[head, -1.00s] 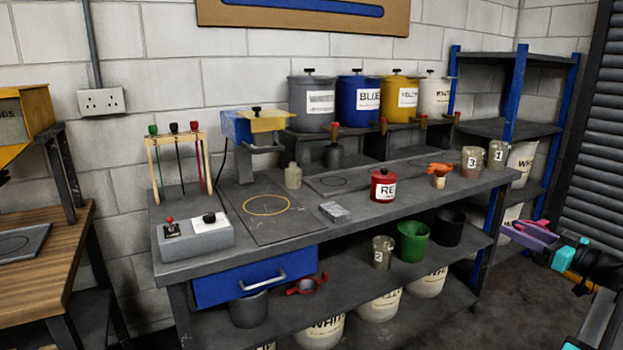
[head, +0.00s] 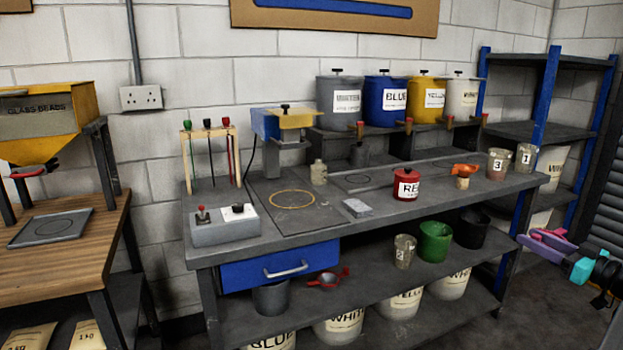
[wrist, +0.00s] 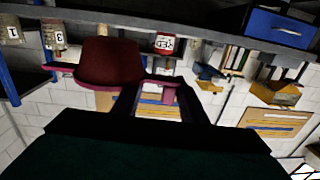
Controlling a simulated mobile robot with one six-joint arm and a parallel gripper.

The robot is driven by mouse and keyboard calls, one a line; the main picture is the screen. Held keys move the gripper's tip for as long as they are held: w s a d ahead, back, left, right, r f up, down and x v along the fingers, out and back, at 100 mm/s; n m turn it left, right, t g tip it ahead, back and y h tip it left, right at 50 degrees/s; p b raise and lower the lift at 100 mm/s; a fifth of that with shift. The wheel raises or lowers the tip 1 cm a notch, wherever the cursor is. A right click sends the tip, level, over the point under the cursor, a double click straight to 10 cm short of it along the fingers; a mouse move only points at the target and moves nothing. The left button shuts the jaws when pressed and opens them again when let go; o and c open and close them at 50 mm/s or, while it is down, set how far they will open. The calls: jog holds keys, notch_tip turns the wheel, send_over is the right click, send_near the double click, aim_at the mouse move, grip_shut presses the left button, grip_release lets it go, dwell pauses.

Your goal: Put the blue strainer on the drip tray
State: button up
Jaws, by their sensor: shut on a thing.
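My gripper (head: 568,262) is at the right edge of the head view, in front of the workbench and apart from it. It is shut on a strainer-like thing (head: 540,247) that looks purple and pink there. In the wrist view the held strainer (wrist: 110,62) has a dark red bowl and a magenta rim; it does not look blue. Its handle runs between my fingers (wrist: 160,95). What seems to be the drip tray (head: 385,181) is the dark panel with a ring below the taps. No plainly blue strainer shows.
A red strainer (head: 328,278) lies on the lower shelf and an orange one (head: 465,170) sits on a small cup. A blue-posted rack (head: 545,95) is at right.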

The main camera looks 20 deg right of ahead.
jog(key=w+a+f+n+g+y, duration=0.1)
jog(key=w+a+f+n+y, duration=0.2)
jog(key=w+a, duration=0.75)
jog(key=w+a+f+n+g+y, duration=0.2)
jog(key=a+f, duration=0.1)
jog(key=a, duration=1)
jog(key=w+a+f+n+g+y, duration=0.2)
jog(key=w+a+f+y, duration=0.1)
jog(key=a, duration=1)
jog(key=w+a+f+n+g+y, duration=0.1)
jog(key=w+a+f+g+y, duration=0.1)
jog(key=a, duration=1.2)
notch_tip(320, 180, down, 2)
jog(key=shift+w+f+n+y, duration=0.25)
jog(key=shift+n+y, duration=0.15)
jog(key=shift+y, duration=0.3)
